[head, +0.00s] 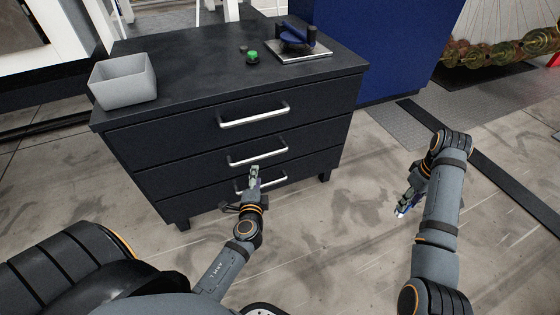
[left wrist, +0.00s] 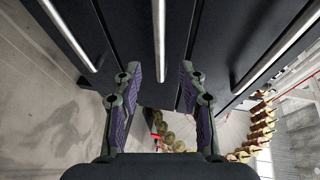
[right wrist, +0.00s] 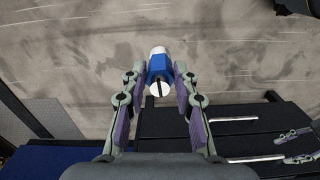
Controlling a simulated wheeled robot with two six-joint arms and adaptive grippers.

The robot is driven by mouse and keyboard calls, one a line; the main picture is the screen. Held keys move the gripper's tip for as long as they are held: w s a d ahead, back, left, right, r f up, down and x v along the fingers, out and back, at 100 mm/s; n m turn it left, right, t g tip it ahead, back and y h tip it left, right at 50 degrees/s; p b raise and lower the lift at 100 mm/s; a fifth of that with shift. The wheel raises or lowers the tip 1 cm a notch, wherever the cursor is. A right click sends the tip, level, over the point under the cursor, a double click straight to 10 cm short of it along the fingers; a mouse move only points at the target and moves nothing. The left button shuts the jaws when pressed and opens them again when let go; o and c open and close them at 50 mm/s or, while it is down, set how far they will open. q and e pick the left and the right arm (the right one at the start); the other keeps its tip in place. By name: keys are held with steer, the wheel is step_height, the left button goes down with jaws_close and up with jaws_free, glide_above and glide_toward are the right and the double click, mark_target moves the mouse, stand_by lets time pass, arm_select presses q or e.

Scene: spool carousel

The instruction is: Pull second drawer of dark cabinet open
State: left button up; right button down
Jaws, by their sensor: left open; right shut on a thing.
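The dark cabinet (head: 118,153) has three drawers, each with a silver bar handle, and all look shut. The second drawer's handle (head: 257,151) is the middle one. My left gripper (head: 254,172) is open just below and in front of it. In the left wrist view, the middle handle (left wrist: 159,40) runs between the open fingers, with its end level with the fingertips; I cannot tell how close it is in depth. The bottom handle (head: 270,180) is partly hidden by my left gripper. My right gripper (right wrist: 159,75) is shut on a blue and white object (right wrist: 158,66), away from the cabinet.
On the cabinet top are a grey bin (head: 123,82), a green-topped knob (head: 253,57) and a metal plate with a blue device (head: 297,37). A blue cabinet (head: 375,45) stands behind. Spools (head: 490,50) hang at the far right. The floor before the drawers is clear.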

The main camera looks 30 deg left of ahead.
mark_target(258, 159)
arm_select(q)
steer(key=b+x, duration=0.1)
steer(key=x, duration=1.1)
steer(key=shift+d+b, duration=0.1)
steer(key=shift+b, duration=0.25)
arm_select(e)
steer(key=shift+f, duration=0.85)
arm_select(q)
steer(key=shift+s, duration=0.1)
jaws_close()
